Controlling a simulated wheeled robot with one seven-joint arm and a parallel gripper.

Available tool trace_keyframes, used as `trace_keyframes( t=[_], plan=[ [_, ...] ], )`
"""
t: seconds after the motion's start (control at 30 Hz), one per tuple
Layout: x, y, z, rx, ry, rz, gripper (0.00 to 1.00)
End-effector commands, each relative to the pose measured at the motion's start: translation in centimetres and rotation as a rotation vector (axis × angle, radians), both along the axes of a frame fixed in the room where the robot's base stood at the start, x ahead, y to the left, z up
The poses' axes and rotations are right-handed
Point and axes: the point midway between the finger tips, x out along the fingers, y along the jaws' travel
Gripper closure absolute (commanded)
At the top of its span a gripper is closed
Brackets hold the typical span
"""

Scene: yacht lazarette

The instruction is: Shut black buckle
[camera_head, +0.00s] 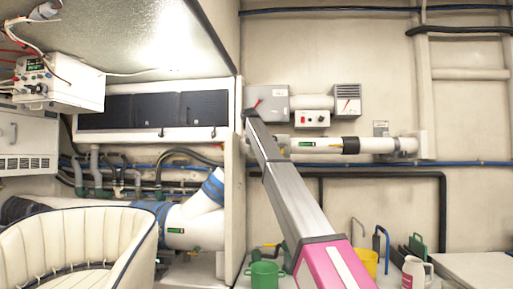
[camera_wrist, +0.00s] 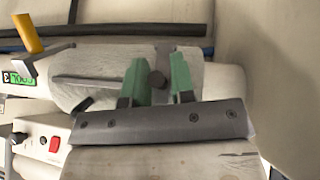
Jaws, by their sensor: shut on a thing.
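My gripper (camera_wrist: 157,80) has two green fingers on either side of a small dark round piece (camera_wrist: 157,78), and is shut on it. This piece may be part of the black buckle; its shape is mostly hidden. It stands in front of a dark grey band (camera_wrist: 163,52) around a grey sleeve (camera_wrist: 210,79) on a pipe. In the head view my arm reaches up toward the wall pipe by the grey box (camera_head: 272,103); the fingers and the buckle cannot be made out there.
A white box with a red button (camera_wrist: 54,144) is close at the lower left of the wrist view. A yellow-handled lever (camera_wrist: 28,33) and a green label (camera_wrist: 18,78) are farther left. A black cabinet (camera_head: 155,109) is left of my arm; cups and cans (camera_head: 266,274) stand below.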

Motion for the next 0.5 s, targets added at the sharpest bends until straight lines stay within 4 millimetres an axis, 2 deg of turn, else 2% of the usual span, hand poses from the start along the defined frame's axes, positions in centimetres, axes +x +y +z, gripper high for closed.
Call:
trace_keyframes(
  t=[0.03,0.07,0.5],
  plan=[
    [0.18,-0.24,0.11,-0.005,-0.004,-0.003,0.67],
    [0.19,-0.22,0.10,-0.004,-0.004,-0.003,0.60],
    [-0.26,0.05,0.56,-0.001,-0.002,-0.002,0.60]
  ],
)
